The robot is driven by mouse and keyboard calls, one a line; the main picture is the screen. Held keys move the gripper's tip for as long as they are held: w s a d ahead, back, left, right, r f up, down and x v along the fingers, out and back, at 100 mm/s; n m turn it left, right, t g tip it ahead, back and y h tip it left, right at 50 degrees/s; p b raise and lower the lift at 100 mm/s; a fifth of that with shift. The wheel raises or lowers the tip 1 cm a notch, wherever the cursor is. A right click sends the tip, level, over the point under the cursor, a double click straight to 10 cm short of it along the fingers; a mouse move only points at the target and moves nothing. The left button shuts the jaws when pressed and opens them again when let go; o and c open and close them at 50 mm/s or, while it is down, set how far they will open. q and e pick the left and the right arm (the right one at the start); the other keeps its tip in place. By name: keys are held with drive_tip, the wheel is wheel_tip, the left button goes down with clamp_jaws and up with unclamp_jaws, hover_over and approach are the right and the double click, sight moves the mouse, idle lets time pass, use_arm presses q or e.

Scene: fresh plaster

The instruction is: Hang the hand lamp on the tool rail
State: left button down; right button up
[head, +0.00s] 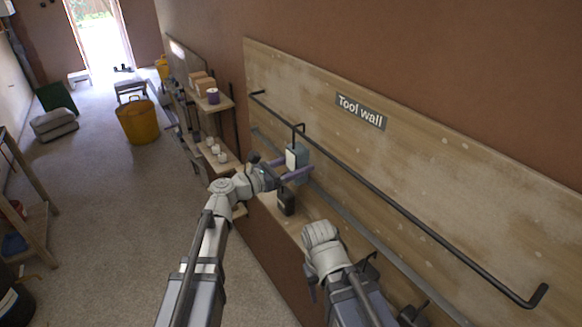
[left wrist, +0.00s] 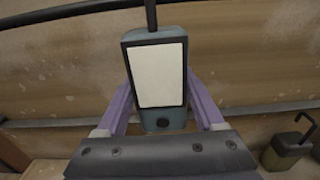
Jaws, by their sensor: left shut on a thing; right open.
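The hand lamp (head: 298,157) is a blue-grey box with a pale front panel and a dark hook on top. My left gripper (head: 287,174) is shut on its body, with a purple finger on each side. The lamp is roughly upright, close to the tool wall. In the left wrist view the lamp (left wrist: 157,75) shows its panel, and the hook's top is cut off. The black tool rail (head: 400,208) runs along the wall; the hook's top meets it in the head view, but whether it rests there is unclear. My right gripper (head: 320,236) is lower, its fingers hardly visible.
A second, darker lamp with a hook (head: 286,203) stands on the ledge below; it also shows in the left wrist view (left wrist: 285,150). A "Tool wall" sign (head: 361,111) is above the rail. Shelves with boxes and cups and a yellow bucket (head: 140,121) are farther back.

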use_arm(q)
drive_tip(key=shift+x, duration=1.05)
drive_tip(key=shift+a+f+b, duration=0.1)
drive_tip(key=shift+f+b, duration=1.05)
drive_tip(key=shift+b, duration=0.05)
unclamp_jaws()
drive_tip(key=shift+s, duration=0.1)
